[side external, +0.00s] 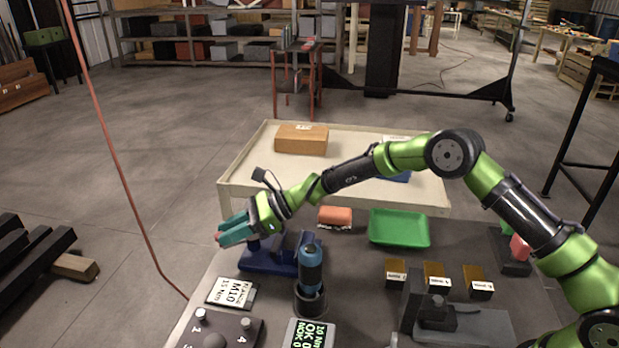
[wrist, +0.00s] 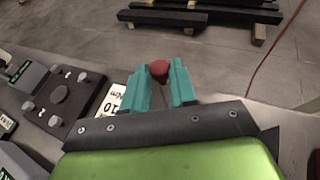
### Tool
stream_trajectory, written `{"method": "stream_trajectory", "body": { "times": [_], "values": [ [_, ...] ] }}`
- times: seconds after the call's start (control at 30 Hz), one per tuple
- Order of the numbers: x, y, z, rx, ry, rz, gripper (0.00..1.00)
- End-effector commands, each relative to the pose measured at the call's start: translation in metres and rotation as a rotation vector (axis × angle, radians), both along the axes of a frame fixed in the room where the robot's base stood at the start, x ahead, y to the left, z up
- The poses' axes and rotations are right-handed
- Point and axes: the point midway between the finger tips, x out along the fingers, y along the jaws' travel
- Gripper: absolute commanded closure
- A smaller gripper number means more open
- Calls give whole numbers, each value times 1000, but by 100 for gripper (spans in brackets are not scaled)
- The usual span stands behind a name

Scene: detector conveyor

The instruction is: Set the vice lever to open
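The blue vice (side external: 268,258) stands on the near bench, under and just right of my gripper in the side view. The red round knob (wrist: 159,69) of its lever shows in the wrist view, with a thin rod running back from it. My gripper (side external: 234,231) has teal fingers, apart from each other, one on each side of the knob; it also shows in the wrist view (wrist: 161,84). The knob sits about level with the fingertips. I cannot tell if they press on it. The arm hides part of the vice and most of the lever.
A blue and black upright tool (side external: 310,270) stands close right of the vice. A label card (side external: 231,293) and a dark knob panel (side external: 212,330) lie in front.

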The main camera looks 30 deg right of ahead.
Motion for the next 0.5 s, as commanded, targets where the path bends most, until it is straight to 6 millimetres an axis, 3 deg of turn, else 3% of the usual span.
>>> {"method": "stream_trajectory", "body": {
  "times": [0.5],
  "values": [
    [0,1,1,2,3,-24,100]
  ]
}}
